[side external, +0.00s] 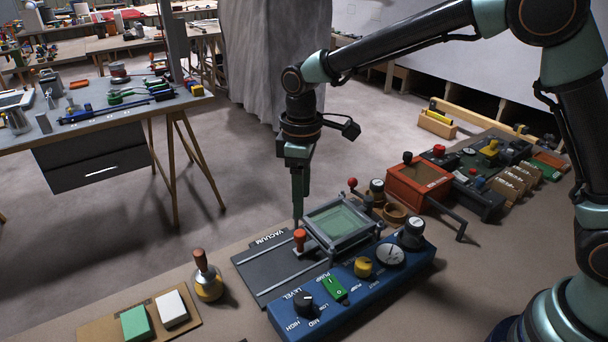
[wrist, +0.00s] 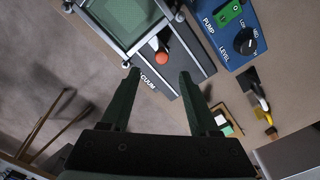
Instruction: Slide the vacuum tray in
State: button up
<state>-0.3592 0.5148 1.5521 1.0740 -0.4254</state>
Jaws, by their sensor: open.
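The vacuum tray (side external: 341,222) is a square grey-framed piece with a green pane, on the right part of a dark base plate (side external: 262,277) lettered VACUUM. An orange knob (side external: 299,238) stands at the tray's left side. In the wrist view the tray (wrist: 122,14) is at the top, with the knob (wrist: 162,58) below its corner. My gripper (side external: 298,220) points down right by the knob in the side view. In the wrist view my open gripper (wrist: 159,76) has its fingertips apart, with the knob just beyond the gap. Whether a finger touches the knob cannot be told.
A blue control panel (side external: 325,318) with dials and a green switch stands along the plate's front. A wooden-handled brass tool (side external: 207,276) and a board with green and white blocks (side external: 187,325) are left. A red box (side external: 418,187) with a lever stands behind right.

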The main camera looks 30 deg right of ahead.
jog(key=shift+r, duration=1.65)
jog(key=s+d+r+m+t, duration=0.35)
jog(key=s+d+r, duration=0.25)
jog(key=d+r, duration=0.25)
jog(key=s+d+m+t, duration=0.2)
jog(key=s+d+m, duration=0.3)
jog(key=s+d, duration=0.2)
jog(key=shift+s+d+f, duration=0.4)
jog(key=shift+s, duration=0.6)
jog(key=shift+m, duration=0.25)
